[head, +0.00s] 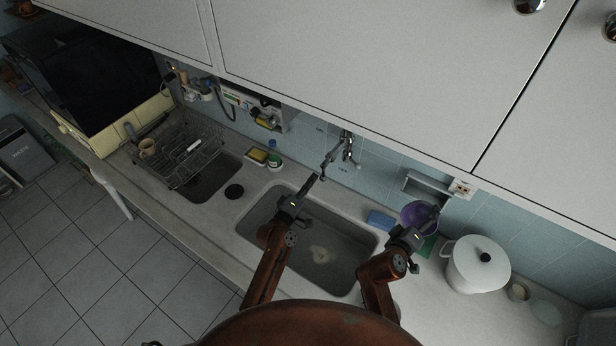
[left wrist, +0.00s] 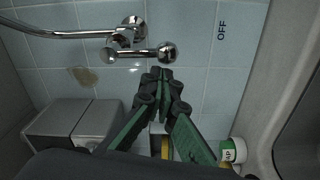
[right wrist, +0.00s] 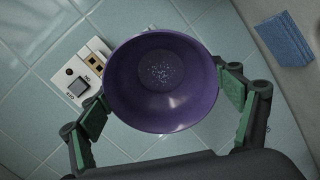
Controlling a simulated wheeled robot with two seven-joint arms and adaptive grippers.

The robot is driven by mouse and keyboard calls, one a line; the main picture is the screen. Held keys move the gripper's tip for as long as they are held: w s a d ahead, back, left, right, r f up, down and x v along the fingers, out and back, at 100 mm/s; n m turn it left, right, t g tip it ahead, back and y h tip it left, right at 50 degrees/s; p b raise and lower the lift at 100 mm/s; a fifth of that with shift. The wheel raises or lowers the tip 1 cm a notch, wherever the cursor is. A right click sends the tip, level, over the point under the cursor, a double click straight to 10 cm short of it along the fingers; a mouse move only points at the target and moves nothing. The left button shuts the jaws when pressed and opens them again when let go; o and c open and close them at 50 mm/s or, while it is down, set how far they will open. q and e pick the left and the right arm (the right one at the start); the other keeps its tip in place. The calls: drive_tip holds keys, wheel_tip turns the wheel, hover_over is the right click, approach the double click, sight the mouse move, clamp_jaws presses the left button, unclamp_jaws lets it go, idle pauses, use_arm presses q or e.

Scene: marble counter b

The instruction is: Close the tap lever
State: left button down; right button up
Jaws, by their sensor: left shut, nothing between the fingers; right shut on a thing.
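The chrome wall tap (head: 346,146) sits on the tiles behind the sink. Its parts show large in the left wrist view: a spout (left wrist: 70,34) running left and a short lever bar with a round end (left wrist: 167,53). My left gripper (head: 314,181) is shut and empty; its fingertips (left wrist: 159,72) appear just below the round end, and I cannot tell if they touch. My right gripper (head: 428,214) is shut on a purple bowl (right wrist: 161,85), with a finger at either side of it; the bowl also shows in the head view (head: 414,211).
"OFF" is marked on the tiles (left wrist: 222,30) right of the tap. The sink (head: 345,281) lies below. A white pot (head: 470,272) stands right, a blue sponge (head: 380,219) behind the sink, and a dish rack (head: 172,158) left. Cabinets (head: 370,65) overhang the wall.

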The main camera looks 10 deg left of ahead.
drive_tip(key=shift+w+r, duration=0.1)
drive_tip(key=shift+r, duration=0.1)
drive_tip(key=shift+w+a+f, duration=0.1)
drive_tip(key=shift+a, duration=0.05)
drive_tip(key=shift+f+b, duration=0.55)
use_arm(q)
drive_tip(key=s+a, duration=0.7)
drive_tip(key=s, duration=0.1)
drive_tip(key=shift+s+a+r, duration=0.2)
drive_tip(key=shift+s+r, duration=0.2)
